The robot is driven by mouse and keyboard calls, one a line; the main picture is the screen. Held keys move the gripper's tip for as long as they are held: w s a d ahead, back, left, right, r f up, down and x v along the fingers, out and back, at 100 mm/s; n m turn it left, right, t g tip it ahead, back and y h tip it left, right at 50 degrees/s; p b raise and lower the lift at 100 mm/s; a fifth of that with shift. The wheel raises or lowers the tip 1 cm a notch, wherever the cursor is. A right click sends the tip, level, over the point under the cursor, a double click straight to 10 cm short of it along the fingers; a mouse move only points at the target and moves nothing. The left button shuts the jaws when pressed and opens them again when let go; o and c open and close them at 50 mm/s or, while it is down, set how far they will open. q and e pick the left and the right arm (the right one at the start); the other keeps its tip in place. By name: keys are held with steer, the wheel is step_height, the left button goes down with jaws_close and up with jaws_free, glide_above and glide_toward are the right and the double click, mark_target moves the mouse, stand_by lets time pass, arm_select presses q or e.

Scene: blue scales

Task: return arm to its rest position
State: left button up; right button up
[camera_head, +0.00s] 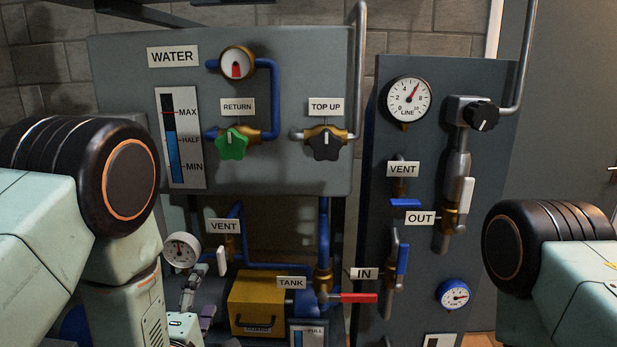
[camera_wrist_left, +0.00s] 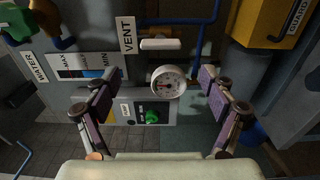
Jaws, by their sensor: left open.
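My left arm comes in from the left in the head view and bends down in front of the water panel (camera_head: 300,70). My left gripper (camera_head: 197,305) is low at the left, partly hidden by my own arm links. In the left wrist view my left gripper (camera_wrist_left: 162,85) has its two purple-padded fingers spread apart with nothing held. A round white gauge (camera_wrist_left: 168,82) shows between the fingers; I cannot tell how far beyond them it is. My right arm shows at the right edge of the head view, but its gripper is out of view.
The yellow guard box (camera_head: 257,302) stands right of my left gripper, with the red IN lever (camera_head: 352,298) beyond it. The white vent lever (camera_head: 222,262) is close above. The line panel (camera_head: 440,250) stands at right. A green knob (camera_wrist_left: 152,117) shows below the gauge.

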mark_target(219, 265)
arm_select(q)
steer(key=w, duration=1)
steer(key=shift+w+d, duration=0.15)
steer(key=shift+w, duration=0.1)
steer(key=m, duration=0.4)
steer(key=shift+s+m, duration=0.2)
steer(key=shift+m, duration=0.2)
steer(key=m, duration=0.4)
steer(key=shift+d+r+m+b, duration=0.1)
steer(key=shift+m+b, duration=0.2)
steer(key=shift+b, duration=0.05)
steer(key=m, duration=0.4)
steer(key=shift+w, duration=0.1)
steer(key=m, duration=0.4)
steer(key=shift+d+m, duration=0.15)
steer(key=shift+m, duration=0.15)
